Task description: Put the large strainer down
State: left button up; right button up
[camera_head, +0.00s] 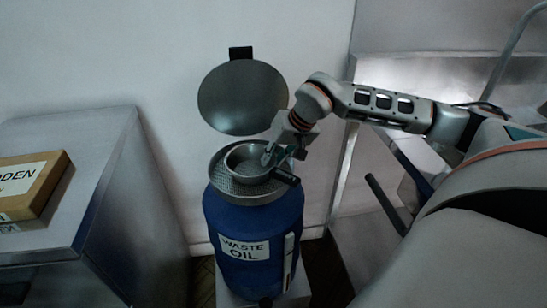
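The large strainer (223,187) is a wide, shallow metal mesh pan. It is on top of the blue waste oil drum (220,220); I cannot tell whether it rests fully on the rim. A smaller round metal strainer or bowl (247,160) sits inside it, toward the right. A short black handle (287,176) sticks out at the right; I cannot tell which of the two it belongs to. My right gripper (269,157) reaches down to the right rim of the smaller bowl. Its fingers are too small and dark to tell whether they grip. My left gripper is out of view.
A round grey lid (242,98) with a black tab stands against the wall behind the drum. A metal cabinet (95,130) at left carries a cardboard box (45,190). A metal counter stands at right, with a black bar-like handle (385,204) in front.

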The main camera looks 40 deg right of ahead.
jog(key=shift+s+r, duration=0.1)
jog(key=shift+r, duration=0.35)
pick_arm(q)
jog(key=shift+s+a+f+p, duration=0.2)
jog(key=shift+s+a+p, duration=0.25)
jog(key=shift+p, duration=0.7)
pick_arm(e)
jog(key=v, duration=1.1)
jog(key=shift+s, duration=0.2)
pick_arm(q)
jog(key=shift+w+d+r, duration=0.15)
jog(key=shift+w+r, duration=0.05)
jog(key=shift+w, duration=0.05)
pick_arm(e)
jog(key=shift+d+r, duration=0.1)
jog(key=shift+r, duration=0.05)
